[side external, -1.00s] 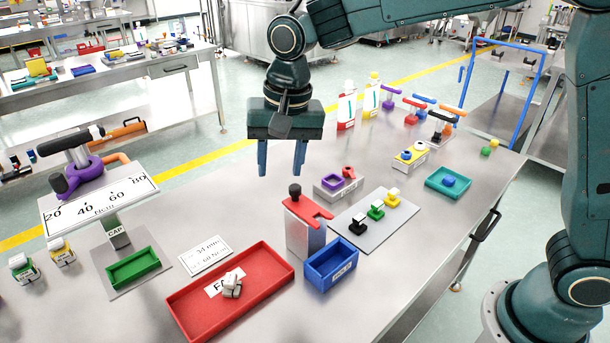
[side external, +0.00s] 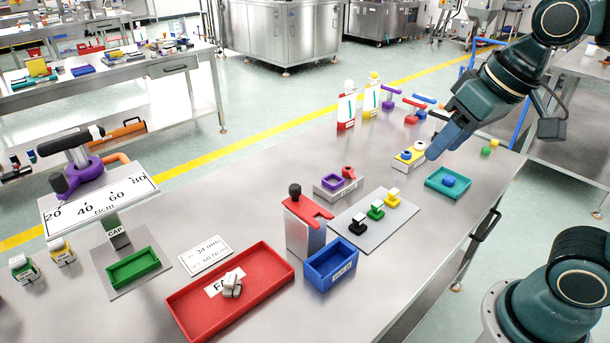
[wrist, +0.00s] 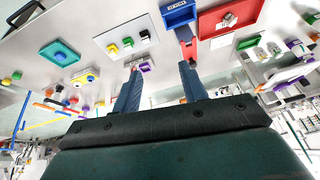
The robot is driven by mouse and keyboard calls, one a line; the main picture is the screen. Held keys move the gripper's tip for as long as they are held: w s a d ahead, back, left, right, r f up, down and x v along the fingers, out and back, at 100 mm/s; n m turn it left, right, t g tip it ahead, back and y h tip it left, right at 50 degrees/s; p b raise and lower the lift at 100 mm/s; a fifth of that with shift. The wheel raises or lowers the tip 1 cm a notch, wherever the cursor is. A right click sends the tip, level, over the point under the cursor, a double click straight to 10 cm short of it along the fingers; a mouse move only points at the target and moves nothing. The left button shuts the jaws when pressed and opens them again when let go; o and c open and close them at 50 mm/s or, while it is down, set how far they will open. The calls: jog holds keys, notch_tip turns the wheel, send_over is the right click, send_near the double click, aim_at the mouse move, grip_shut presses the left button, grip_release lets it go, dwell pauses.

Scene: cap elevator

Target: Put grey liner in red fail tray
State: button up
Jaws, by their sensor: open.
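The red fail tray (side external: 183,302) lies at the front of the table. A small pale grey-white piece (side external: 232,285), which looks like the grey liner, rests inside it on the FAIL label; its exact form is too small to tell. The tray (wrist: 240,18) and the piece (wrist: 228,19) also show at the top right of the wrist view. My gripper (side external: 440,143) is raised at the table's right part, tilted, far from the tray. In the wrist view my gripper (wrist: 160,78) has its fingers apart with nothing between them.
A blue bin (side external: 331,266) and a stand with a red top (side external: 305,222) sit right of the tray. A grey board (side external: 375,232) holds black, green and yellow pieces. A teal tray (side external: 436,190) lies near my gripper. A gauge with a green tray (side external: 134,267) stands left.

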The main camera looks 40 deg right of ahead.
jog(key=shift+n+t, duration=0.4)
jog(key=shift+n, duration=0.2)
jog(key=s, duration=0.1)
jog(key=s+d+f, duration=0.1)
jog(key=s, duration=0.1)
jog(key=s+f, duration=0.1)
jog(key=s, duration=0.1)
jog(key=shift+d, duration=0.4)
